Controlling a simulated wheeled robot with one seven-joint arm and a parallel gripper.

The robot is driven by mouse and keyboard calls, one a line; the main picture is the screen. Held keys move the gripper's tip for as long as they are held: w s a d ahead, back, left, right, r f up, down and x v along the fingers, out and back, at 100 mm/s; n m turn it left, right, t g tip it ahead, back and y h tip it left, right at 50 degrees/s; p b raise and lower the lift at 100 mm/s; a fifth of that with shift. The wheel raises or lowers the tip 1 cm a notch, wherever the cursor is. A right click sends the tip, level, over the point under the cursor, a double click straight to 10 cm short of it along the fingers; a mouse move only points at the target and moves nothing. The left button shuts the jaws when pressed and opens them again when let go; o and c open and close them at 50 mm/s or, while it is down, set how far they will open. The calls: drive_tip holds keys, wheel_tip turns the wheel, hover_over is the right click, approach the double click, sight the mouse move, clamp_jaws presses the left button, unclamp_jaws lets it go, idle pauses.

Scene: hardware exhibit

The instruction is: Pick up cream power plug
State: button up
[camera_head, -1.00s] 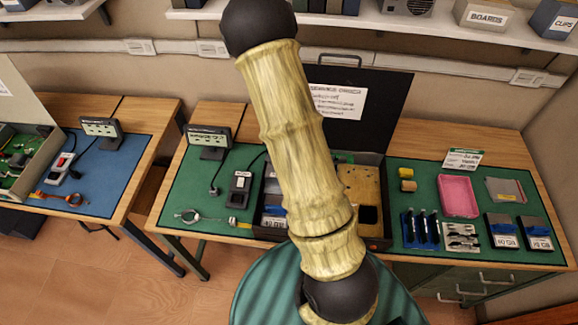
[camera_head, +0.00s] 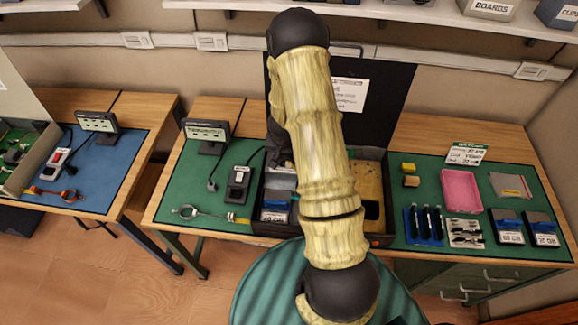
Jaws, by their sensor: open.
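I cannot make out a cream power plug for certain. A small plug-like end of a dark cable (camera_head: 212,185) lies on the green mat (camera_head: 178,187), left of a dark switch box (camera_head: 238,184); its colour is too small to tell. My arm stands up through the middle of the view and hides much of the open case (camera_head: 275,231). What looks like my gripper (camera_head: 284,163), dark and mostly hidden behind the arm, shows over the left part of the case. It is open; its fingertips are not clear, and no held thing shows.
A display stand (camera_head: 206,131) stands behind the switch box. A wire ring tool (camera_head: 187,212) lies at the left front. The right mat holds yellow and tan blocks, a pink tray (camera_head: 461,191) and blue-black boxes. The case's raised lid (camera_head: 385,105) stands behind my arm.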

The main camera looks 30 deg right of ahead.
sight(289, 163)
drive_tip(key=shift+x, duration=0.95)
drive_tip(key=shift+s+d+p+x, duration=0.1)
drive_tip(key=shift+d+p+x, duration=0.1)
drive_tip(key=shift+x, duration=0.75)
drive_tip(key=shift+s+d+p+x, duration=0.1)
drive_tip(key=shift+d+p+x, duration=0.05)
drive_tip(key=shift+x, duration=0.85)
drive_tip(key=shift+w+f, duration=0.2)
drive_tip(key=shift+f, duration=0.4)
drive_tip(key=shift+d, duration=0.1)
drive_tip(key=c, duration=0.9)
